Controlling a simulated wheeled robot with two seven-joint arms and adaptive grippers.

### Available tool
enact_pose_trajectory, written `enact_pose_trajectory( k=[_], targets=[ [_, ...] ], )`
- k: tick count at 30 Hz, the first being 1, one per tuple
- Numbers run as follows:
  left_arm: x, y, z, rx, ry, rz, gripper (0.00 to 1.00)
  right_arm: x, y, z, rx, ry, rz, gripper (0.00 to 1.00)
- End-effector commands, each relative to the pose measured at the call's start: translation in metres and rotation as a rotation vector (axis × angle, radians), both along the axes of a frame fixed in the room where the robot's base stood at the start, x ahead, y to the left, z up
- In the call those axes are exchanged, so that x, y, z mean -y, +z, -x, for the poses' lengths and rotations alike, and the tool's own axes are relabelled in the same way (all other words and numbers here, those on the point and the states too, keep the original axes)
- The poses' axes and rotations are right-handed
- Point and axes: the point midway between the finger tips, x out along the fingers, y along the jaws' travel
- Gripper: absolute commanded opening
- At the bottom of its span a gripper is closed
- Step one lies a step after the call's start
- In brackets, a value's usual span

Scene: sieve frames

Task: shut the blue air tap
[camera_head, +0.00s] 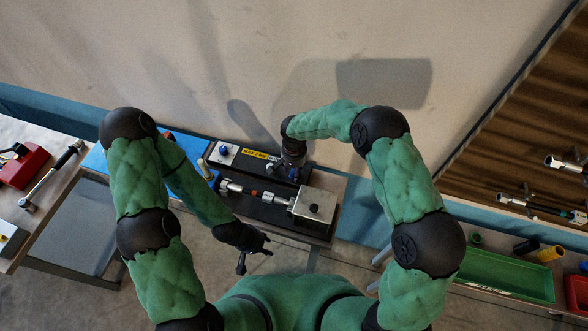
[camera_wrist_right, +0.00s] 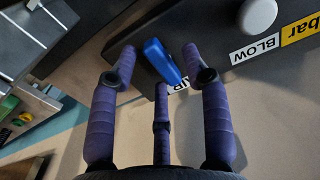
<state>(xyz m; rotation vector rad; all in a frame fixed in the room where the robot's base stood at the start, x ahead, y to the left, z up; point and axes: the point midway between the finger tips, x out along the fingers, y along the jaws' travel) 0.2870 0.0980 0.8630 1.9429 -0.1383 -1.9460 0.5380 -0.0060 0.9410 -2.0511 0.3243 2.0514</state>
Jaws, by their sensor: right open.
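The blue air tap (camera_wrist_right: 160,60) shows in the right wrist view as a blue lever on a dark panel, with a partly hidden white label below it. My right gripper (camera_wrist_right: 159,68) is open, with its fingers spread on both sides of the lever and a third finger below it. I cannot tell whether any finger touches it. In the head view the right gripper (camera_head: 292,168) reaches down onto the dark panel at the back of the bench, mostly hiding the tap. My left gripper (camera_head: 256,254) is open and empty in front of the bench.
The panel carries a yellow label (camera_head: 261,154) and a white knob (camera_wrist_right: 258,15) beside a BLOW label. A metal block (camera_head: 314,205) and a rod with fittings stand in front of it. A red box (camera_head: 22,166) lies on the left bench; a green tray (camera_head: 505,277) is at right.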

Motion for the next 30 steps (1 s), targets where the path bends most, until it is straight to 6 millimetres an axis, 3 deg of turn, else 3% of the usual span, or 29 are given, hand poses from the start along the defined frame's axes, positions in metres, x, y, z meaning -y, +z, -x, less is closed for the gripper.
enact_pose_trajectory(
  k=[6,11,12,23,30],
  targets=[
    [0.000,0.000,0.000,0.000,0.000,0.000,0.40,0.000,0.000,0.000,0.000,0.000,0.000,0.48],
    [0.000,0.000,0.000,0.000,0.000,0.000,0.40,0.000,0.000,0.000,-0.001,0.000,0.000,0.03],
    [0.000,0.000,0.000,0.000,0.000,0.000,0.40,0.000,0.000,0.000,-0.001,0.000,0.000,0.00],
    [0.000,-0.003,0.000,0.000,0.000,0.000,0.40,0.000,-0.001,0.000,-0.001,0.032,0.001,0.00],
    [0.000,-0.012,0.000,0.000,0.000,0.000,0.40,0.000,-0.002,-0.001,-0.001,0.160,0.001,0.00]
  ],
)
